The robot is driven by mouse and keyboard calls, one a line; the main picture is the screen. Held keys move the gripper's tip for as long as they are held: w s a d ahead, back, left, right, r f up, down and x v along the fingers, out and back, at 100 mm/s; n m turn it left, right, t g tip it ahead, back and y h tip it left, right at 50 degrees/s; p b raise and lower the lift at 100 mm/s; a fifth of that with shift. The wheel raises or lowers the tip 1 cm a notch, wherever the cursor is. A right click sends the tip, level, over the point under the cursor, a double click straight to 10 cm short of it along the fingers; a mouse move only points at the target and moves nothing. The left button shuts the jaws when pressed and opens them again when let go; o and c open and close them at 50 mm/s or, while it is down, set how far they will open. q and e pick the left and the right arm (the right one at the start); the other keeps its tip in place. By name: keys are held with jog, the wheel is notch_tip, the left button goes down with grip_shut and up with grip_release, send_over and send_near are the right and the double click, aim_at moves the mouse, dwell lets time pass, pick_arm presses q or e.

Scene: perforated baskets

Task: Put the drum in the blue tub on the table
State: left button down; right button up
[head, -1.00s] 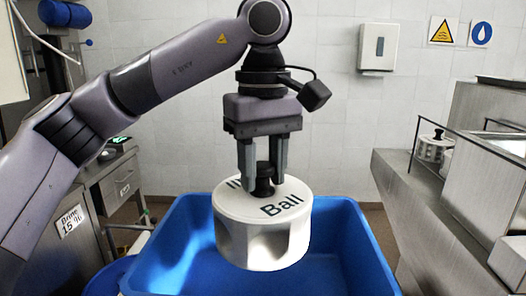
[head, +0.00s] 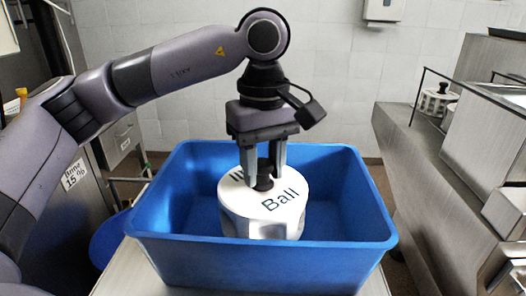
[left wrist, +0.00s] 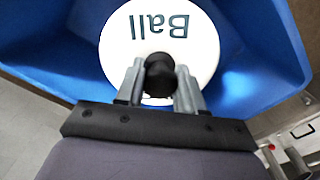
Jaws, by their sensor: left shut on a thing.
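The drum (head: 262,214) is white, with "Ball" printed on its top and a black knob in the middle. My left gripper (head: 263,178) is shut on the knob and holds the drum upright inside the blue tub (head: 262,262). The tub's front wall hides the drum's lower edge, so I cannot tell whether it touches the tub floor. In the left wrist view the drum (left wrist: 200,60) lies below the fingers (left wrist: 160,85), with blue tub walls (left wrist: 262,60) around it. My right gripper is not in view.
The tub stands on a light table (head: 125,275). A metal counter (head: 425,190) with a rail runs along the right, and another white drum (head: 437,102) stands on it. A metal cabinet with a "Brine 15%" label (head: 73,174) is at the left.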

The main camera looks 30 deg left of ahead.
aim_at(263, 182)
pick_arm(q)
jog(key=shift+f+b, duration=1.45)
jog(key=shift+f, duration=0.35)
jog(key=shift+c, duration=0.7)
grip_release()
jog(key=shift+f, duration=0.1)
jog(key=shift+r+p, duration=1.7)
jog(key=shift+r, duration=2.85)
